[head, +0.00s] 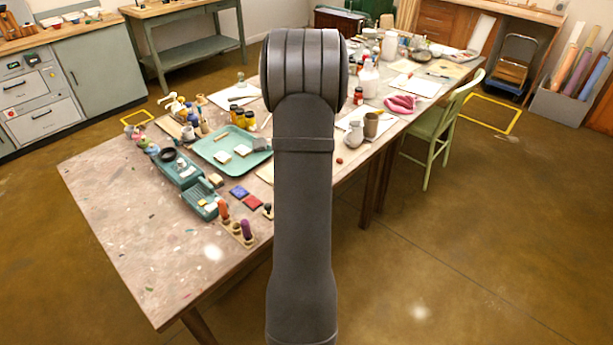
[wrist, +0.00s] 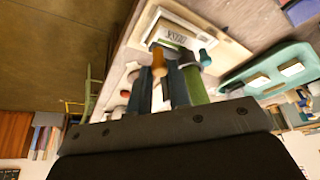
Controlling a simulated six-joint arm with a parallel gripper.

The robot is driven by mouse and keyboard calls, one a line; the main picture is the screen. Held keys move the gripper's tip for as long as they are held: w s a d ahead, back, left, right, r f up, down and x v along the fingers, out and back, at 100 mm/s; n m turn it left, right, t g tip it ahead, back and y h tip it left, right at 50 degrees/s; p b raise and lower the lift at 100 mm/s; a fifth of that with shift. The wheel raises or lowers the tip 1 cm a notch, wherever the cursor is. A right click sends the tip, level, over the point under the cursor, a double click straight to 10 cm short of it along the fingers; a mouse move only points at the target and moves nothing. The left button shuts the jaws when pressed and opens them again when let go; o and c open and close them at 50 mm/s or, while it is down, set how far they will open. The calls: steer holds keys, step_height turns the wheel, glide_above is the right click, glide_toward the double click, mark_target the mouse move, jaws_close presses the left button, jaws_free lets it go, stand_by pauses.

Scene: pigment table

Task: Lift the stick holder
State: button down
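A small pale wooden holder (head: 240,237) with short sticks, one orange and one purple, stands at the table's near edge in the head view, just left of my arm. In the wrist view, an orange stick (wrist: 158,64), a green stick (wrist: 196,86) and a teal-ended stick (wrist: 205,58) show close together at my gripper (wrist: 158,82). I cannot tell whether they belong to that holder. Two dark fingers seem to flank the orange stick. I cannot tell whether they touch it. In the head view my gripper is hidden behind my arm.
A teal tray (head: 218,160) with white blocks lies left of my arm. A pale pad (wrist: 222,38) bearing a printed card lies beyond the sticks. A green chair (head: 436,125) stands right of the table. The table's left end is mostly clear.

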steer(key=shift+r, duration=0.65)
steer(key=c, duration=1.3)
jaws_free()
steer(key=shift+c, duration=0.2)
steer(key=v, duration=1.7)
steer(key=shift+s+r, duration=0.15)
steer(key=x, duration=1.7)
steer(key=shift+f, duration=0.2)
steer(key=shift+r, duration=0.15)
